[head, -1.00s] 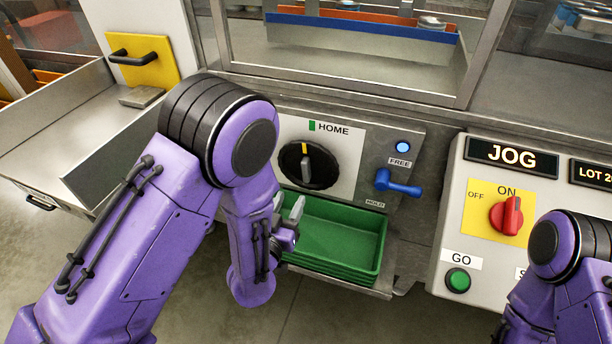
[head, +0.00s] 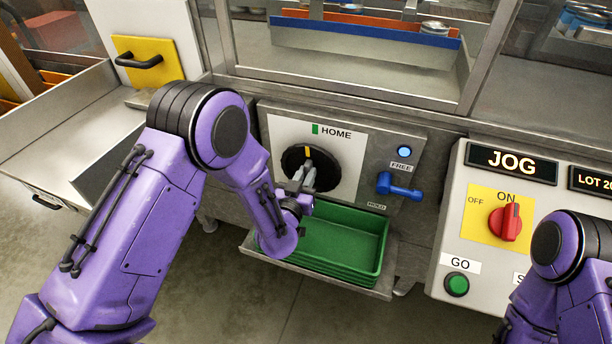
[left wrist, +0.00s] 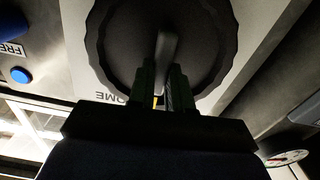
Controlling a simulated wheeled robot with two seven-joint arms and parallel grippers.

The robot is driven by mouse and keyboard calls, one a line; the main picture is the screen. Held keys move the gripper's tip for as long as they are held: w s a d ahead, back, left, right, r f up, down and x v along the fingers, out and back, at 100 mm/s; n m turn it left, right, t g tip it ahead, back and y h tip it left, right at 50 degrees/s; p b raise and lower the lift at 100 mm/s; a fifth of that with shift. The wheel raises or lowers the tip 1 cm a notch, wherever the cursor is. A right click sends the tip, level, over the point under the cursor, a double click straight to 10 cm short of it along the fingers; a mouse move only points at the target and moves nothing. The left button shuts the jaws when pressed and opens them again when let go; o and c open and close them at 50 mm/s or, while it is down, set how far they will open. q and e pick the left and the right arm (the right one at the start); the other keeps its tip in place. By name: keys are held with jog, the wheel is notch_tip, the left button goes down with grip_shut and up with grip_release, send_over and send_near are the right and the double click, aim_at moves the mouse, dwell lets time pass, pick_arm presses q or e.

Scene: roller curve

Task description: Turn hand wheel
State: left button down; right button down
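The hand wheel (head: 292,159) is a round black disc on a white panel, with a grey grip bar and a yellow mark pointing up near the green HOME mark (head: 315,129). It also fills the upper part of the left wrist view (left wrist: 110,45). My left gripper (head: 302,177) is at the wheel's lower half. In the left wrist view its dark fingers (left wrist: 164,75) lie on either side of the grey grip bar (left wrist: 167,48), with a narrow gap between them. I cannot tell whether they press on it. My right gripper is out of view.
A blue lever (head: 398,187) sits right of the wheel between FREE and HOLD labels, below a lit blue lamp (head: 404,152). A green tray (head: 345,238) stands just below. A JOG panel with a red knob (head: 505,223) and a green button (head: 457,284) is at the right.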

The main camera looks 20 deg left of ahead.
pick_arm(q)
jog(key=shift+d+m, duration=0.1)
jog(key=shift+m, duration=0.4)
jog(key=c, duration=1)
grip_release()
jog(key=shift+c, duration=0.2)
jog(key=s+b, duration=0.1)
jog(key=s, duration=0.9)
jog(key=shift+s+a+b, duration=0.2)
jog(key=shift+s+b, duration=0.1)
jog(key=shift+b, duration=0.1)
